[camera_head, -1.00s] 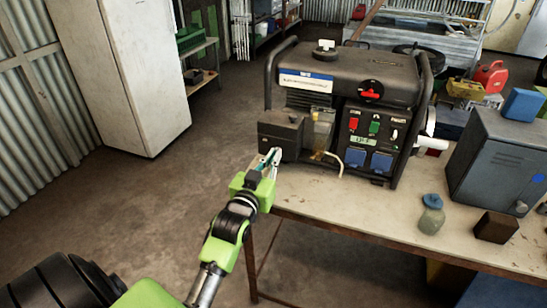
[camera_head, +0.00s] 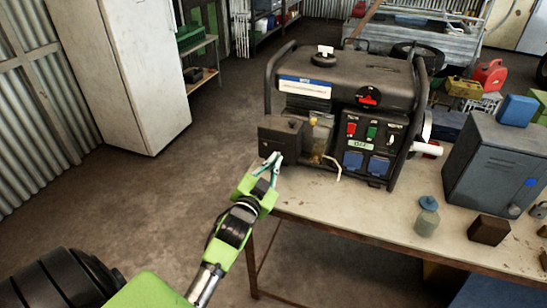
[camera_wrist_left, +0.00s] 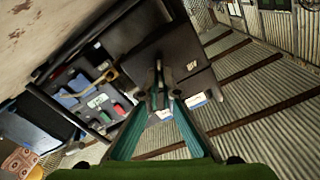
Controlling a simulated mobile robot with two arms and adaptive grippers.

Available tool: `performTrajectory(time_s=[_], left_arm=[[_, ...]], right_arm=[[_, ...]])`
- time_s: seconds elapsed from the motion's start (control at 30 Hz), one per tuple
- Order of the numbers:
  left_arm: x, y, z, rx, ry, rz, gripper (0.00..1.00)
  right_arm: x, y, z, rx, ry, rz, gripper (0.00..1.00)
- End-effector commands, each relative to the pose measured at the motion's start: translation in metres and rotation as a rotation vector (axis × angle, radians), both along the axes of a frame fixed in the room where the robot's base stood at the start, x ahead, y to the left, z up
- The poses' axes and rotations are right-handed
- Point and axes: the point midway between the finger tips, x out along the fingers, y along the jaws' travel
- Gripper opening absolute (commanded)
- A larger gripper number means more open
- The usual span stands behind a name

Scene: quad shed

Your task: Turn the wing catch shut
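The black generator (camera_head: 345,85) stands on the workbench. A dark box (camera_head: 280,135) is on its lower left front; it also shows in the left wrist view (camera_wrist_left: 187,55). My left gripper (camera_head: 274,158) is at the lower edge of this box. In the left wrist view its teal fingers (camera_wrist_left: 160,92) converge in front of the box, with dark tips close together. I cannot make out the wing catch; it may be at or behind the fingertips. I cannot tell whether the tips grip anything. My right gripper is not in view.
The generator's socket panel (camera_head: 368,145) and a pale bent hose (camera_head: 333,165) are right of the gripper. A glass jar (camera_head: 427,217), a brown block (camera_head: 488,230) and a grey metal cabinet (camera_head: 500,165) stand farther right on the workbench (camera_head: 345,210). Floor left of the bench is clear.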

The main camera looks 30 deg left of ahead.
Motion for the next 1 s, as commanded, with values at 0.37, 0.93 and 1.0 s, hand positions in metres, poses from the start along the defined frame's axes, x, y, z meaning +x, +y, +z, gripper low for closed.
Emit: performTrajectory(time_s=[0.37,0.93,1.0], left_arm=[[0.0,-0.001,0.001,0.351,0.083,-0.001,0.0],[0.001,-0.002,-0.002,0.845,0.201,-0.002,0.0],[0.001,-0.002,-0.002,0.893,0.212,-0.002,0.0]], right_arm=[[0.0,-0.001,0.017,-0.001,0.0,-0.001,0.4],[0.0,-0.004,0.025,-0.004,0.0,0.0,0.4],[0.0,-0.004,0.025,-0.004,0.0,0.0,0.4]])
